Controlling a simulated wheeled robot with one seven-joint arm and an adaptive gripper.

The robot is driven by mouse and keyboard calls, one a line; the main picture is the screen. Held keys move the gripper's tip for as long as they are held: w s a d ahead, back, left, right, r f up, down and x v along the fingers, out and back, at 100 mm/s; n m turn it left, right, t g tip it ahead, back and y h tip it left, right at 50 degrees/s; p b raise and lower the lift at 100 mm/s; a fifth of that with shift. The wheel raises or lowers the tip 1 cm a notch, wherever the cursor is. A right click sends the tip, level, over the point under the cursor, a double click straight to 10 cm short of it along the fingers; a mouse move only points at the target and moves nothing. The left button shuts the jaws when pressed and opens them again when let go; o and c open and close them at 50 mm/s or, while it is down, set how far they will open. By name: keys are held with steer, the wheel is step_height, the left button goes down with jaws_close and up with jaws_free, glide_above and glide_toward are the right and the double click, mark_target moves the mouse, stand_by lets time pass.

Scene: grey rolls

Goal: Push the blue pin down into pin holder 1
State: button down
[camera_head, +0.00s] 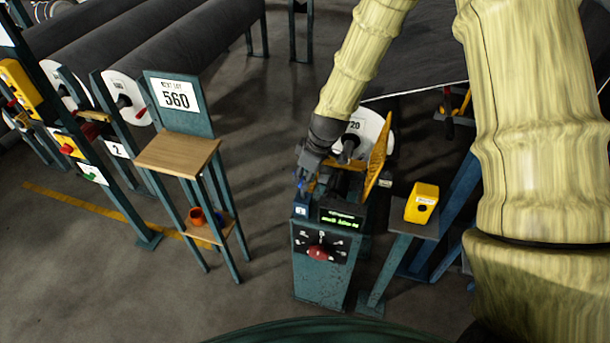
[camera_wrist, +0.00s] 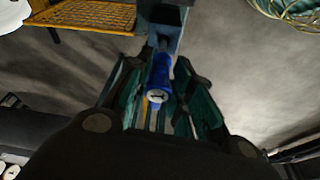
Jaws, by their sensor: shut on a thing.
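Pin holder 1 cannot be clearly made out; my gripper covers much of that spot in the head view.
The control stand (camera_head: 319,275) has a green-lit display (camera_head: 342,217) and a red knob (camera_head: 318,253). A yellow mesh guard (camera_head: 378,160) stands close right of my gripper. A yellow box (camera_head: 422,203) sits on a side shelf. A wooden-topped stand (camera_head: 178,154) is left, with open floor between.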

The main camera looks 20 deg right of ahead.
steer(key=shift+f+b, duration=1.45)
steer(key=shift+f, duration=1.3)
steer(key=c, duration=1.2)
jaws_free()
steer(key=shift+o, duration=0.2)
steer(key=v, duration=1.2)
